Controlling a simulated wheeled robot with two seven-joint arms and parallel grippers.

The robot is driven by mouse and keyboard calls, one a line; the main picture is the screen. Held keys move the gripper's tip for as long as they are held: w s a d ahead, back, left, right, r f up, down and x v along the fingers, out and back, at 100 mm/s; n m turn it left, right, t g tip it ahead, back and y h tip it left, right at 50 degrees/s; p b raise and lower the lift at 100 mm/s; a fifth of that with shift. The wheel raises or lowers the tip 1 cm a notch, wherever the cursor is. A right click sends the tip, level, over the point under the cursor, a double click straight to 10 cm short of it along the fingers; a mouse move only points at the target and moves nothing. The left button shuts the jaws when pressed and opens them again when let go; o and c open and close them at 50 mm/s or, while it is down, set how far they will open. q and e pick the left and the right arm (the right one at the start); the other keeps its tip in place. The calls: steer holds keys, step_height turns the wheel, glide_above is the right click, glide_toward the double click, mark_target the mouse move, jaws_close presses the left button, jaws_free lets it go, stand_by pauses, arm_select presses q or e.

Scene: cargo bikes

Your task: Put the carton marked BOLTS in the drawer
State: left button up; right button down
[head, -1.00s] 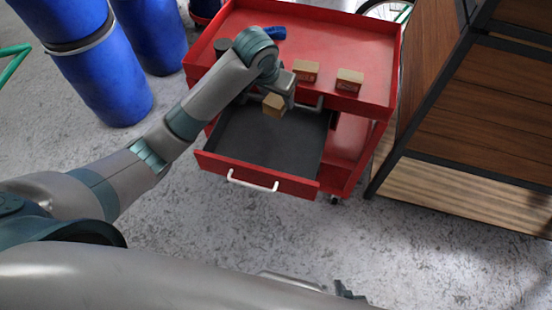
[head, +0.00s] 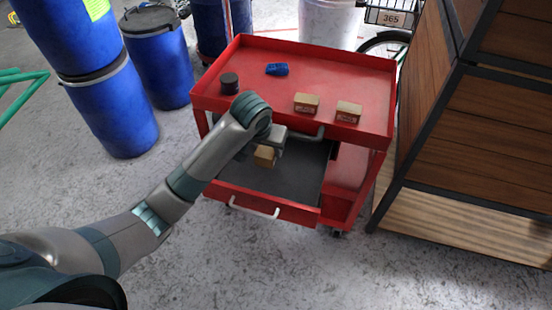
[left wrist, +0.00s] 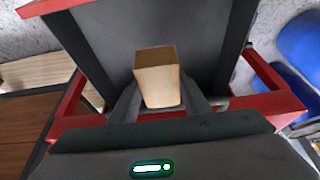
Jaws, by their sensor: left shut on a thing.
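My left gripper (head: 268,148) is shut on a small tan carton (head: 265,157). It holds the carton over the open drawer (head: 300,178) of the red cart. In the left wrist view the carton (left wrist: 158,85) sits between the two fingers, with the dark drawer floor (left wrist: 210,45) behind it. I cannot read any marking on the held carton, nor tell whether it touches the drawer floor. The drawer's red front (head: 268,209) with its white handle faces me. My right gripper is not in view.
On the cart top (head: 350,75) stand two similar cartons (head: 306,103) (head: 348,112), a dark round tin (head: 229,83) and a blue object (head: 277,69). Blue barrels (head: 158,60) stand at left, a wooden shelf unit (head: 470,130) at right. The drawer floor around the carton looks bare.

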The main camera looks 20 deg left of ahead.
arm_select(q)
step_height(320, 180, down, 12)
steer(key=shift+f, duration=0.15)
steer(key=w, duration=0.4)
steer(key=shift+r, duration=0.25)
steer(key=shift+w, duration=0.25)
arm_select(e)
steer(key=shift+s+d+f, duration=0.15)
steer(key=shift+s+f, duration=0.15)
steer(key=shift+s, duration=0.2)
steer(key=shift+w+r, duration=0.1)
